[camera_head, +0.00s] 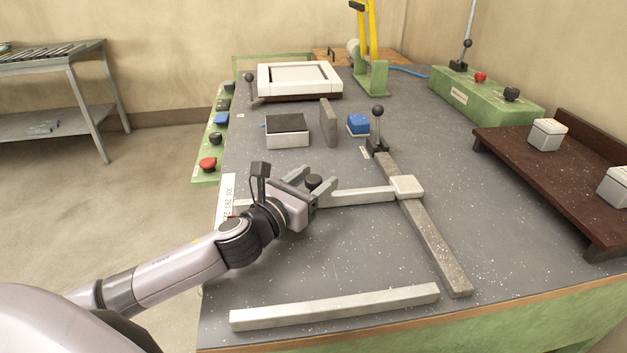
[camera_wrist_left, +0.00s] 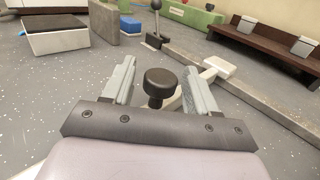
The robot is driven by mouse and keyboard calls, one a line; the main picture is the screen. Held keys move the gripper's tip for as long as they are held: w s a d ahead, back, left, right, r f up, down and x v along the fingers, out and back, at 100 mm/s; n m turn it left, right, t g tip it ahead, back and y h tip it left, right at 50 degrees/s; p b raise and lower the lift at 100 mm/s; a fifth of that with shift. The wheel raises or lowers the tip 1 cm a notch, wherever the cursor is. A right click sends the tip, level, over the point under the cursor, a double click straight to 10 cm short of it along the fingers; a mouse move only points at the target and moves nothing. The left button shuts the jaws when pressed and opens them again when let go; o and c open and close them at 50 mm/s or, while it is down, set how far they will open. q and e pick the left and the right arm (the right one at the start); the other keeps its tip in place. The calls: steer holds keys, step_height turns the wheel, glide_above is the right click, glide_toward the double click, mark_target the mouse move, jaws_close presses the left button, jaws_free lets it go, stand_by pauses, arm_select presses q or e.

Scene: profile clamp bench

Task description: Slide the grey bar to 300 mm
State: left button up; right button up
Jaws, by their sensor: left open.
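My left gripper (camera_head: 314,180) is open, its fingers on either side of a black knob (camera_wrist_left: 160,82), with visible gaps. The knob stands above a pale grey crossbar (camera_head: 362,195), partly hidden by the gripper. The crossbar's right end has a white block (camera_head: 407,186) over a long, darker grey rail (camera_head: 436,246); the block also shows in the wrist view (camera_wrist_left: 218,67). A white scale strip (camera_head: 228,192) with printed numbers lies at the bench's left edge; the gripper and arm hide part of it. My right gripper is not in view.
A loose pale bar (camera_head: 335,306) lies near the front edge. A ball-topped lever (camera_head: 378,130) stands at the rail's far end. An upright grey plate (camera_head: 328,122), black-topped box (camera_head: 287,132) and blue block (camera_head: 358,123) are beyond. A brown rack (camera_head: 570,190) stands right.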

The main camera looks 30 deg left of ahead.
arm_select(q)
jaws_close()
steer(key=shift+w+a, duration=0.85)
steer(key=shift+w, duration=0.35)
steer(key=shift+w+a, duration=0.9)
steer(key=shift+w, duration=0.25)
steer(key=shift+w+a, duration=0.85)
steer(key=shift+w, duration=0.35)
jaws_free()
steer(key=shift+s, duration=0.1)
steer(key=s, duration=0.5)
steer(key=shift+s+a+f, duration=0.1)
steer(key=shift+s+a, duration=0.1)
steer(key=shift+a, duration=0.2)
steer(key=shift+s+a, duration=0.1)
steer(key=shift+s, duration=0.65)
